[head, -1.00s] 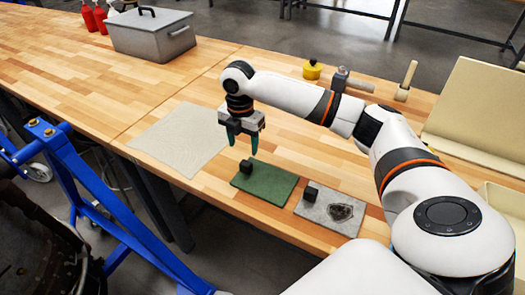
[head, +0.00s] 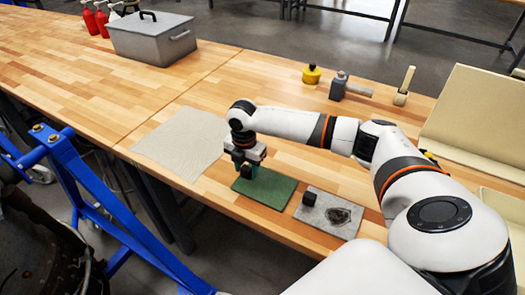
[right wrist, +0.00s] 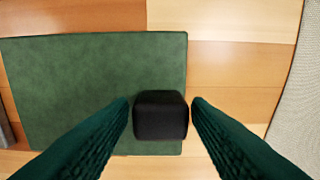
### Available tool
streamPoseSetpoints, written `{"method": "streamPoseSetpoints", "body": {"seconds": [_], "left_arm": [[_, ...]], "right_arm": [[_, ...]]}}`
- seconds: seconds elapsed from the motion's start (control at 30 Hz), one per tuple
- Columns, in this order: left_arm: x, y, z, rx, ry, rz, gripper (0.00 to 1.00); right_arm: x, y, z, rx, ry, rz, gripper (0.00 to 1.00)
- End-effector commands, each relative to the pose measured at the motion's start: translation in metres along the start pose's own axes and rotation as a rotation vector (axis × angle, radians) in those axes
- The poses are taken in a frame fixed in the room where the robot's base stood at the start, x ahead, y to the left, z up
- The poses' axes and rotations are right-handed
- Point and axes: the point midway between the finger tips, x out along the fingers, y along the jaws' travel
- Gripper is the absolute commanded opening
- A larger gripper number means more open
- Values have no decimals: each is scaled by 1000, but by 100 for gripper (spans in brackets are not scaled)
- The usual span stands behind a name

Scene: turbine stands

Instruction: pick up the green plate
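The green plate (head: 270,188) lies flat on the wooden bench, and a black block-shaped handle stands near its left end. The plate fills much of the right wrist view (right wrist: 75,85), with the black handle (right wrist: 160,114) at its edge. My right gripper (head: 246,172) is down at the handle and largely hides it in the head view. In the right wrist view its two dark green fingers (right wrist: 160,106) stand on either side of the handle, with a narrow gap at each side. My left gripper is not in view.
A grey plate (head: 325,212) with a black handle and a dark patch lies just right of the green plate. A pale mat (head: 183,140) lies to the left. A hammer (head: 350,87), yellow pot (head: 311,74) and grey metal box (head: 150,37) stand farther back.

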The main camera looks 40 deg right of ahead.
Motion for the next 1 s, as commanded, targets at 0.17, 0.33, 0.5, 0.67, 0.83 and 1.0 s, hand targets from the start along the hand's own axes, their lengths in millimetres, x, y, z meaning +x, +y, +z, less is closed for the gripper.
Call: {"method": "streamPoseSetpoints", "body": {"seconds": [0.17,0.33,0.5,0.67,0.83,1.0], "left_arm": [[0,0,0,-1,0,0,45],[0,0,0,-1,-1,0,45],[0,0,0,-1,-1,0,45],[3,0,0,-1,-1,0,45],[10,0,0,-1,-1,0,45],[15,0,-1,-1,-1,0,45]], "right_arm": [[0,0,0,0,0,0,15],[-2,-1,0,0,0,-2,0],[-2,-1,0,0,0,-3,0],[-12,-2,0,0,0,-5,0],[-42,-2,-1,0,2,-8,0],[-74,-2,0,0,1,-6,0]]}}
